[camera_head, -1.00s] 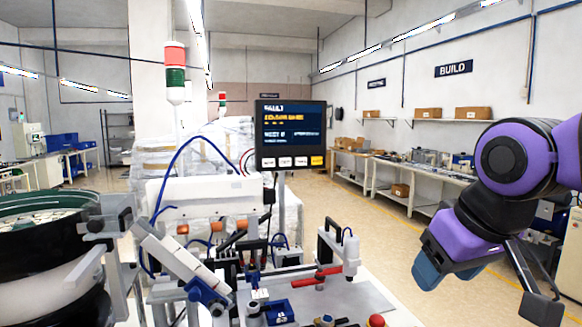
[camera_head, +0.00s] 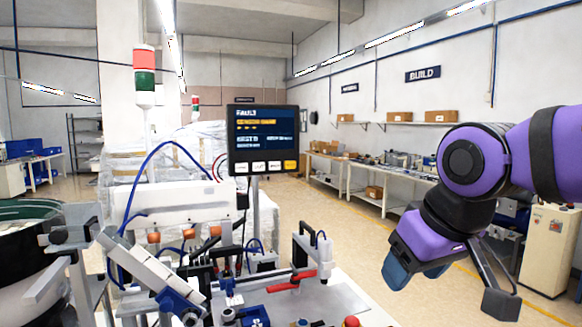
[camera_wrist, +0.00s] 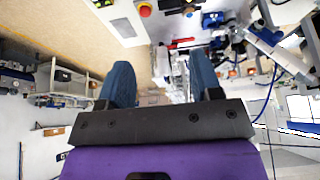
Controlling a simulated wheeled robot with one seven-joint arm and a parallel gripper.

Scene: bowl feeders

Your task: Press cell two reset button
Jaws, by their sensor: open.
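A dark monitor panel (camera_head: 263,138) stands on a post at the middle of the head view. Its screen shows a fault message, partly too small to read. Below the screen is a row of white buttons (camera_head: 258,167) with one yellow button (camera_head: 290,166) at the right end; their labels are too small to read. A red knob (camera_head: 351,322) shows at the bottom edge and, with a yellow base, in the wrist view (camera_wrist: 144,10). My gripper (camera_head: 417,272) is open and empty, right of the panel and apart from it. Its blue fingers show in the wrist view (camera_wrist: 162,82).
A bowl feeder (camera_head: 30,240) stands at the left. A fixture with a red lever clamp (camera_head: 292,280), blue hoses and grey brackets fills the bench below the panel. A red and green light tower (camera_head: 145,72) rises behind. Open floor (camera_head: 350,235) lies to the right.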

